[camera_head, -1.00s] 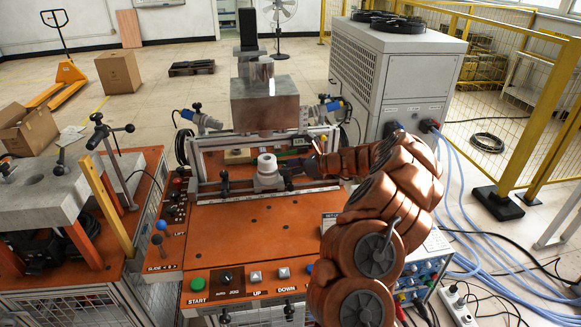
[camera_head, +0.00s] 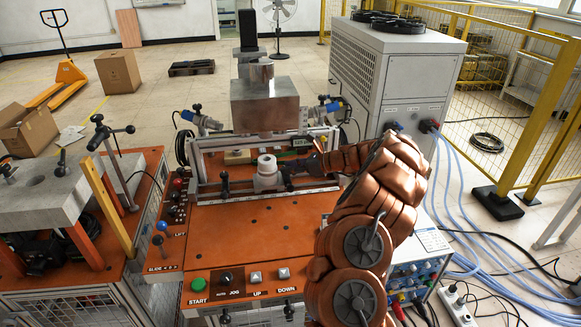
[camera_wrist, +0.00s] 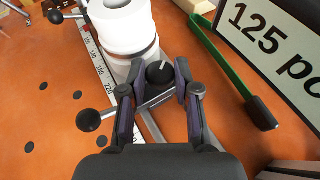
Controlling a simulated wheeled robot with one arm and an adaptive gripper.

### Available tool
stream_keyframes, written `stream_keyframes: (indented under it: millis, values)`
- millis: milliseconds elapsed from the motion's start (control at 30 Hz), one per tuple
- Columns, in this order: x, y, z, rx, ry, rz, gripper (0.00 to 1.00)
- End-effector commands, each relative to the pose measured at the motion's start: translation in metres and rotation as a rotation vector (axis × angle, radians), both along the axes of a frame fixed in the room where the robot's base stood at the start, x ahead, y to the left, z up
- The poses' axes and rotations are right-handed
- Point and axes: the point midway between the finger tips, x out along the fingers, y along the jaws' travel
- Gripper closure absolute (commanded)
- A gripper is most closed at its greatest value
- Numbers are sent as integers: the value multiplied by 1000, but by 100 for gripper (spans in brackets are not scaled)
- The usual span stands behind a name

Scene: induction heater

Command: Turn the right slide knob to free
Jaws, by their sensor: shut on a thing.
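A round black knob with a white pointer line (camera_wrist: 158,73) sits beside the white cylinder (camera_wrist: 122,22) on the slide rail in the wrist view. My gripper (camera_wrist: 158,80) is shut on this knob, one finger on each side of it. The pointer line leans up and to the right. In the head view my gripper (camera_head: 289,172) is just right of the white cylinder (camera_head: 266,165), and the knob is too small to make out there.
A rod with a black ball handle (camera_wrist: 88,120) lies close to my left finger. A green bar with a black end (camera_wrist: 228,72) and a "125" sign (camera_wrist: 275,38) stand to the right. The orange tabletop (camera_head: 240,231) in front is mostly clear.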

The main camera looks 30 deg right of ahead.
Motion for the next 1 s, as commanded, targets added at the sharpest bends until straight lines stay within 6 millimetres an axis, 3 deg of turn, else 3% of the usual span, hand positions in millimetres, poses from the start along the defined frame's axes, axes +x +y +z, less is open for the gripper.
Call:
stream_keyframes:
  millis: [1000]
  values:
    - [2, -5, 2, -3, -2, 269, 100]
